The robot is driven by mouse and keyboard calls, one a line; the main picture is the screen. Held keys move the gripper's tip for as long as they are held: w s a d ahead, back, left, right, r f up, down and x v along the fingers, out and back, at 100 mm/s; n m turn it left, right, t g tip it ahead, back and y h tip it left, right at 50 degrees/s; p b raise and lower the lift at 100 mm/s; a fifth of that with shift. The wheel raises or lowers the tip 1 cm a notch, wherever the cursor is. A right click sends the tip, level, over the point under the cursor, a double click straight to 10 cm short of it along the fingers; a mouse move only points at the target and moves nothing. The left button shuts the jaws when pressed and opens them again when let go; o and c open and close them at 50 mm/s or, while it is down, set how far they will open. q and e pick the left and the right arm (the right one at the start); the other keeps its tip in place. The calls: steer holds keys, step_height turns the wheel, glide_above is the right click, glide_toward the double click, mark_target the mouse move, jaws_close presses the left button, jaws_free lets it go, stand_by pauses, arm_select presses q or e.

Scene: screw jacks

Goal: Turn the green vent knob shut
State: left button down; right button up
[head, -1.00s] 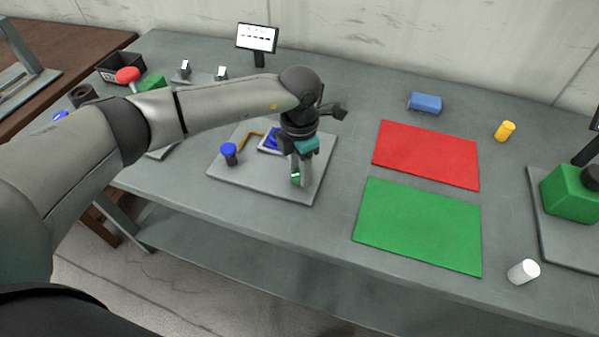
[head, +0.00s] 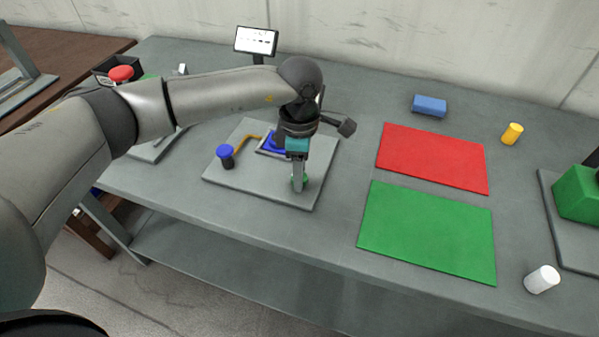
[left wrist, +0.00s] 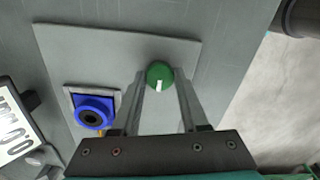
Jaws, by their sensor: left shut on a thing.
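The green vent knob (left wrist: 159,76) is round with a white mark on its top. It sits on a grey base plate (left wrist: 120,50). My left gripper (left wrist: 160,84) points down at the plate, and its two fingers are on either side of the knob, shut on it. In the head view the left gripper (head: 298,184) covers most of the knob, with only a little green (head: 305,181) showing at the fingertips. My right gripper is not in view.
The plate also bears a blue knob (head: 225,152), a yellow pipe (head: 249,138) and a blue part in a grey frame (head: 272,146). A small display (head: 256,40) stands behind. Red (head: 432,158) and green mats (head: 426,232) lie to the right.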

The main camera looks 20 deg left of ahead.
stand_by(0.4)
arm_select(q)
steer(key=shift+c, duration=2.1)
jaws_free()
step_height(320, 180, up, 15)
steer(key=shift+r+p, duration=0.15)
steer(key=shift+p, duration=0.3)
